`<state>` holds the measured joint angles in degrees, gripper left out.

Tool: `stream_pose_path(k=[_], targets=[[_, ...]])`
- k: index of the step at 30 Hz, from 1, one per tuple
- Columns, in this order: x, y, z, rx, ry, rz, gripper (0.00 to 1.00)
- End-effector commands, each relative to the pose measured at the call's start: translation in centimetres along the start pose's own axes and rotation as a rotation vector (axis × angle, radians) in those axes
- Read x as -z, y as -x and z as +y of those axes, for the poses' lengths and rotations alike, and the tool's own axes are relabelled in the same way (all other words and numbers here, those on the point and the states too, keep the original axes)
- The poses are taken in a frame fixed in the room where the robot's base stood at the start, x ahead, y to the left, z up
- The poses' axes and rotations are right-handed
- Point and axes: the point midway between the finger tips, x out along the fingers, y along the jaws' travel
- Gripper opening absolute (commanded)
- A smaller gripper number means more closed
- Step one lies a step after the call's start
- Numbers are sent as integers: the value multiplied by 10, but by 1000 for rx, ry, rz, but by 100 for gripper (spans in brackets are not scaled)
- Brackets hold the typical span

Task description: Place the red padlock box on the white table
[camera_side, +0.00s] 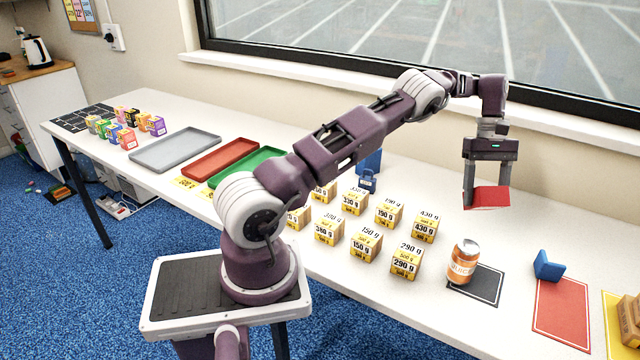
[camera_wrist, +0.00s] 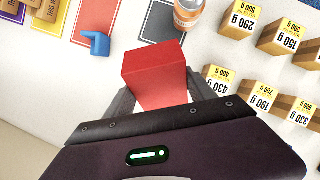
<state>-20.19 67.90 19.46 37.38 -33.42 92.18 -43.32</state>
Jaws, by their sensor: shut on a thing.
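My gripper (camera_side: 487,188) is shut on a red box (camera_side: 488,199) over the right part of the white table (camera_side: 560,225). In the wrist view the red box (camera_wrist: 154,70) sits between the two fingers of my gripper (camera_wrist: 158,92). I see plain red faces on it; no padlock mark shows from these sides. It appears held above the table, though the size of the gap is hard to judge. Another red box (camera_side: 128,140) with a pale mark stands among several small coloured boxes at the table's far left.
Several weight-labelled cartons (camera_side: 405,262) stand left of my gripper. An orange-labelled jar (camera_side: 462,263) stands by a black mat (camera_side: 485,287). A blue piece (camera_side: 548,265) is by a red mat (camera_side: 562,312). Grey (camera_side: 175,150), red (camera_side: 220,158) and green (camera_side: 247,167) trays lie farther left.

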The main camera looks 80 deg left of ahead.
Motion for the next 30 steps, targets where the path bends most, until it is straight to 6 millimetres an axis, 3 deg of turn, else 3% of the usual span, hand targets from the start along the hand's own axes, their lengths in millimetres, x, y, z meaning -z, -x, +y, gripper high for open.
stream_pose_path(k=[3,14,17,22,30], targets=[[12,10,-4,-101,219,-115,2],[44,30,-15,-392,644,-342,2],[61,39,-23,-526,787,-413,2],[106,55,-49,-849,1056,-526,2],[159,71,-90,-1207,1271,-571,2]])
